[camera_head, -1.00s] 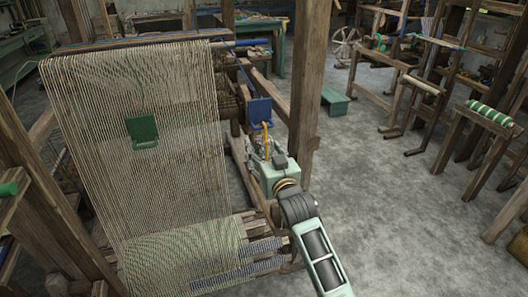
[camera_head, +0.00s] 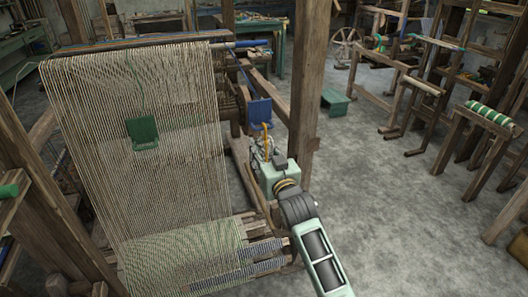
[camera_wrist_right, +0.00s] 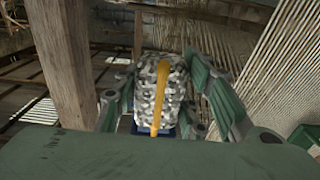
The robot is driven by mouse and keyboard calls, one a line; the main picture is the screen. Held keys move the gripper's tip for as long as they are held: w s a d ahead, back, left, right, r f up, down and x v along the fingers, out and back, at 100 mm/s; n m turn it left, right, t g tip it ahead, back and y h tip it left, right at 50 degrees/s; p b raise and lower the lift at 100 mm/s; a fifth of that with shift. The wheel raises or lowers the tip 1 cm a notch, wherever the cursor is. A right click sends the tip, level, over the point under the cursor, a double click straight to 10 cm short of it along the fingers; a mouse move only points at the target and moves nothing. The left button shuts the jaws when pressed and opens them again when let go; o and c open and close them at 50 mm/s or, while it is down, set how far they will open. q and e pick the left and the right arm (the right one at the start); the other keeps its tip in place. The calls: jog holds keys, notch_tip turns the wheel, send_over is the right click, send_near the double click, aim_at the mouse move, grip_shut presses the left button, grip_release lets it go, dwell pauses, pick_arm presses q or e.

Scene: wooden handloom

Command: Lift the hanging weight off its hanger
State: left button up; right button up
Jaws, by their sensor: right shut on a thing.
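The hanging weight is a mottled grey-and-white block with a yellow strap. It shows in the right wrist view (camera_wrist_right: 174,98) upright between my green fingers. My right gripper (camera_head: 262,149) is shut on it beside the loom; its fingers flank the weight in the right wrist view (camera_wrist_right: 165,100). In the head view the weight is mostly hidden by the gripper. The yellow strap (camera_head: 266,134) runs up to a blue plate (camera_head: 259,111). I cannot tell whether the strap still bears on a hanger. My left gripper is not in view.
The loom's sheet of warp threads (camera_head: 100,130), with a green plate (camera_head: 143,133) on it, stands left of the gripper. A thick wooden post (camera_head: 304,80) rises close on the right. Open floor (camera_head: 400,210) lies farther right.

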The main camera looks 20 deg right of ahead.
jog(key=shift+r+p, duration=1.1)
jog(key=shift+r, duration=0.2)
jog(key=shift+s, duration=0.35)
jog(key=s+p, duration=0.3)
jog(key=s, duration=0.2)
jog(key=shift+d, duration=0.1)
jog(key=s+p, duration=0.4)
jog(key=s, duration=0.4)
jog(key=shift+s+d, duration=0.15)
jog(key=shift+s, duration=0.05)
jog(key=shift+f, duration=0.1)
